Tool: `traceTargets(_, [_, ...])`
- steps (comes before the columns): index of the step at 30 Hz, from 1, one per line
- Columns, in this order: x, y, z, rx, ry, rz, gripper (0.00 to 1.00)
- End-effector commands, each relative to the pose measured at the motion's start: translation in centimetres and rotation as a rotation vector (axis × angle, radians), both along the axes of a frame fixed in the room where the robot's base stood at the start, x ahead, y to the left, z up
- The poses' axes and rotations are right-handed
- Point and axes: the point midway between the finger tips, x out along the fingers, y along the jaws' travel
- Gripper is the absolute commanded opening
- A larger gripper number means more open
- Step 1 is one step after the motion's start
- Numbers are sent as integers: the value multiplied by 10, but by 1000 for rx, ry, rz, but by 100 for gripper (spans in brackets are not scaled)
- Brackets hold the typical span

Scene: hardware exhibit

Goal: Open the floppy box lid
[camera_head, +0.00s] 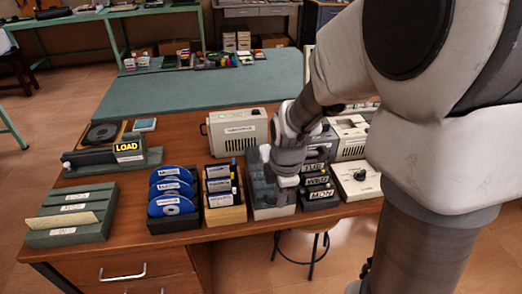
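A grey, partly see-through box (262,200), which looks like the floppy box, stands near the front edge of the wooden desk. My arm reaches down over it from the upper right and hides much of its top and right side. My gripper (279,170) is at the top of this box, with pale finger parts showing at its left and front. Whether it touches the box, and how the fingers stand, is too small to tell. The lid's position is not clear behind my gripper.
A wooden box of cards (224,213) stands close on the left, and a black rack of blue discs (172,205) beyond it. Labelled dark trays (318,190) stand close on the right. A beige device (238,131) stands behind. A stool (305,240) is below the desk.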

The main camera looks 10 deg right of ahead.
Motion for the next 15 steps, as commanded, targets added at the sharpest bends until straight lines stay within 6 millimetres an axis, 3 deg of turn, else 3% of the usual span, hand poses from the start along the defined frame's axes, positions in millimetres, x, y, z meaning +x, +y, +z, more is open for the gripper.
traceTargets(9, [0, 0, -4, 0, 0, 0, 22])
traceTargets(10, [0, 0, -4, 0, 0, 0, 21])
traceTargets(13, [0, 0, -4, 0, 0, 0, 3])
traceTargets(15, [0, 0, -4, 0, 0, 0, 0])
